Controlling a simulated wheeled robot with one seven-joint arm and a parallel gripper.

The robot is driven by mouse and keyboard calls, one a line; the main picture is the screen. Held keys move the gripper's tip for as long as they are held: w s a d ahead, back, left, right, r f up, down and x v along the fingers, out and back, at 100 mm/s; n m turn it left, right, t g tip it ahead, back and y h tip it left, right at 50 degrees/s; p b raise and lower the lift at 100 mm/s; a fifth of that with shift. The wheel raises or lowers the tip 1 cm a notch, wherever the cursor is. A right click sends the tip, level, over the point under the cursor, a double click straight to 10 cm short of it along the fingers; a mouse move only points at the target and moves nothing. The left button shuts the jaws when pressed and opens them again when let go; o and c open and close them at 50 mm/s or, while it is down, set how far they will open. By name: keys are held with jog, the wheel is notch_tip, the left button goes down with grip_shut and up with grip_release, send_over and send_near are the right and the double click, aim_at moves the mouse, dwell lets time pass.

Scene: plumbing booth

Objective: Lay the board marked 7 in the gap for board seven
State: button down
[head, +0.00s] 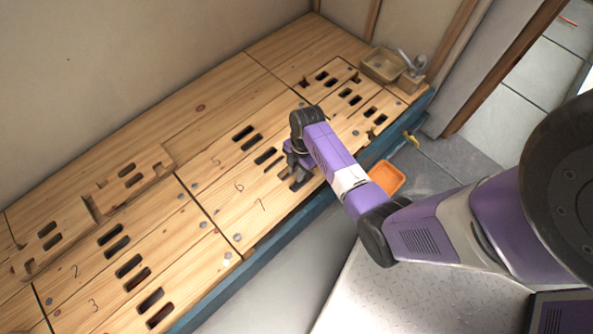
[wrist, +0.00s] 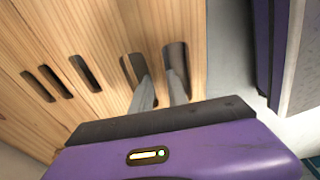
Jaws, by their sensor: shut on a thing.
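The board marked 7 (head: 262,204) lies along the front edge of the wooden decking, beside the board marked 6 (head: 239,188). It looks roughly level with its neighbours; I cannot tell whether it is fully seated. My gripper (head: 298,180) is down at its slots, which the fingers partly hide in the head view. In the wrist view, my gripper's fingers (wrist: 160,90) reach into two neighbouring slots of board 7 (wrist: 154,40) and are shut on the wood between them.
More slotted boards, such as those marked 2 (head: 76,271) and 3 (head: 93,305), lie at left. A notched raised piece (head: 150,165) rests at the back left. A tan tray (head: 384,64) sits at the far right. An orange tray (head: 387,178) is beyond the front edge.

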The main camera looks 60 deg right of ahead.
jog(key=shift+f, duration=0.1)
notch_tip(320, 180, down, 5)
jog(key=b, duration=0.5)
jog(key=shift+p, duration=0.35)
dwell(0.7)
jog(key=shift+f+b, duration=0.8)
jog(key=shift+f, duration=0.9)
dwell(1.3)
jog(key=c, duration=1.2)
grip_release()
jog(key=shift+f, duration=0.1)
